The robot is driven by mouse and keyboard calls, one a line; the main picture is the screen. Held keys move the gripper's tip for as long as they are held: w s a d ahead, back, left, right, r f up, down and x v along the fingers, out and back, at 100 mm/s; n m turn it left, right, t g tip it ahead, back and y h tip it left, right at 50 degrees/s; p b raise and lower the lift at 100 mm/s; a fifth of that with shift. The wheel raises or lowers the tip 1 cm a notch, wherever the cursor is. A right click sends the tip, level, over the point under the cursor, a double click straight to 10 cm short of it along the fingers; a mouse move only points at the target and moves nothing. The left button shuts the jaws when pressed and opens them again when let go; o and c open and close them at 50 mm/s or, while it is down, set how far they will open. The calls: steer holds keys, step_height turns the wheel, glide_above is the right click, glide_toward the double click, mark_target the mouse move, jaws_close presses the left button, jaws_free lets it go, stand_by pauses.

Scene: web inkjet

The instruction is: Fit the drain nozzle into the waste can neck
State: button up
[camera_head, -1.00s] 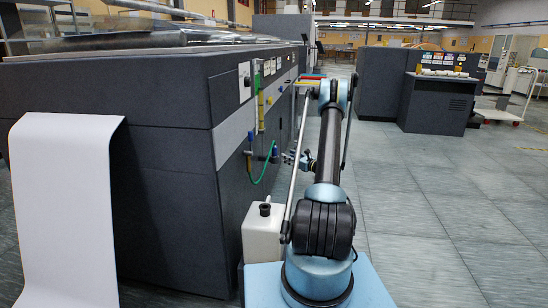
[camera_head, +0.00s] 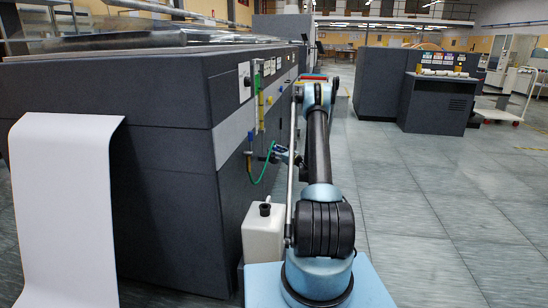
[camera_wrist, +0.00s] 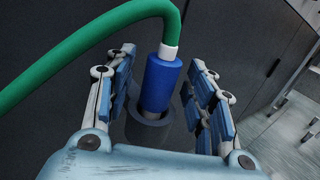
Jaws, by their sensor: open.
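The drain nozzle (camera_wrist: 161,84) is a blue cylinder with a white collar and a green hose (camera_wrist: 85,57). In the wrist view its lower end sits in a grey round holder (camera_wrist: 150,128). My gripper (camera_wrist: 163,70) is open, with one finger on each side of the nozzle and a gap showing on both sides. In the head view my gripper (camera_head: 287,154) is at the side of the dark machine, and the green hose (camera_head: 266,170) hangs there. The waste can (camera_head: 262,236) is a white box with a black neck (camera_head: 265,209), standing below, beside my base.
The long dark grey machine (camera_head: 165,180) fills the left, with a white paper sheet (camera_head: 65,200) hanging from its end. A yellow and green tube (camera_head: 261,110) runs up its side panel. Open tiled floor (camera_head: 420,215) lies to the right.

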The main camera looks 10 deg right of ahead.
steer(key=shift+w+a, duration=0.15)
steer(key=shift+w, duration=0.05)
jaws_close()
steer(key=shift+r, duration=0.15)
